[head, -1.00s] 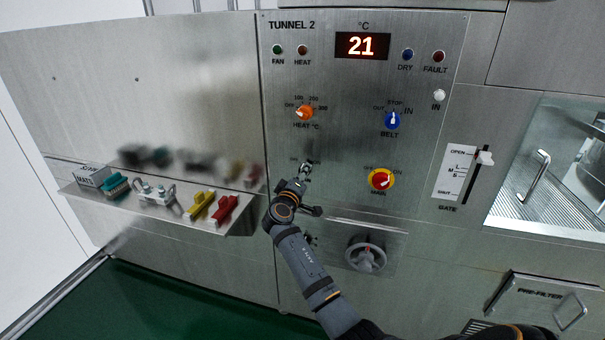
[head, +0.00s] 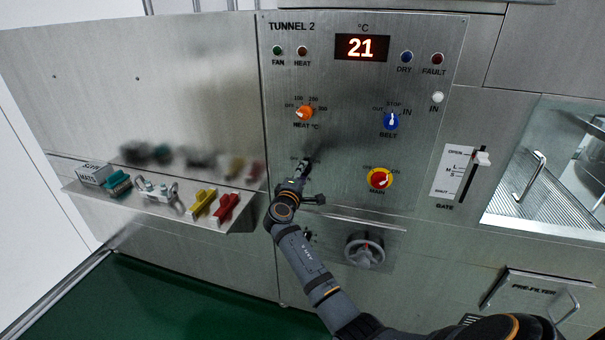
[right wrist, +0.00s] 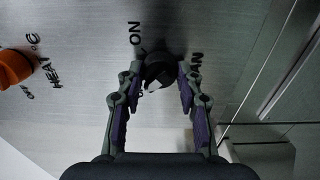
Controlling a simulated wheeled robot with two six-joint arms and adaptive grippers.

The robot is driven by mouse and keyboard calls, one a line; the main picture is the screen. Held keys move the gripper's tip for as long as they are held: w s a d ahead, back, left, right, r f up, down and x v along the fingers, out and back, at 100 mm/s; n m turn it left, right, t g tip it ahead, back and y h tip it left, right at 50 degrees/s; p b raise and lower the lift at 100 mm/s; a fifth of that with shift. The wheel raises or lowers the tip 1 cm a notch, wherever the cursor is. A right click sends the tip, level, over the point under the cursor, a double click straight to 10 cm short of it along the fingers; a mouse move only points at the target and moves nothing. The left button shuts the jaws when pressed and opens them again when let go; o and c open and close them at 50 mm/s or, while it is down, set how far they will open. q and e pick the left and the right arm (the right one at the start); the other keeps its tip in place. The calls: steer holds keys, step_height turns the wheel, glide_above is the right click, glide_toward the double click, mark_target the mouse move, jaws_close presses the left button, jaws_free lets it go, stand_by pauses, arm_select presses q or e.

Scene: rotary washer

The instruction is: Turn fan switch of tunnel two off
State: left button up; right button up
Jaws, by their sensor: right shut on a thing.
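The tunnel 2 panel (head: 345,75) carries the fan switch, a small dark knob low on its left side. In the head view my right gripper (head: 304,168) covers most of the switch. In the right wrist view the fan switch (right wrist: 158,70) shows as a round black knob with a pale mark, beside the letters ON and part of FAN. My right gripper (right wrist: 161,78) has one finger on each side of the knob and is shut on it. The green fan lamp (head: 277,50) looks dark. My left gripper is not in view.
The orange heat knob (head: 304,112) is above the switch; the blue belt knob (head: 391,121) and red main switch (head: 380,179) are to the right. A grey handwheel (head: 364,250) is below. A shelf (head: 150,208) with coloured parts projects at left.

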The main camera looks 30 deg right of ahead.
stand_by(0.3)
steer(key=o, duration=1.2)
steer(key=shift+c, duration=0.2)
steer(key=v, duration=0.7)
steer(key=shift+s+a, duration=0.2)
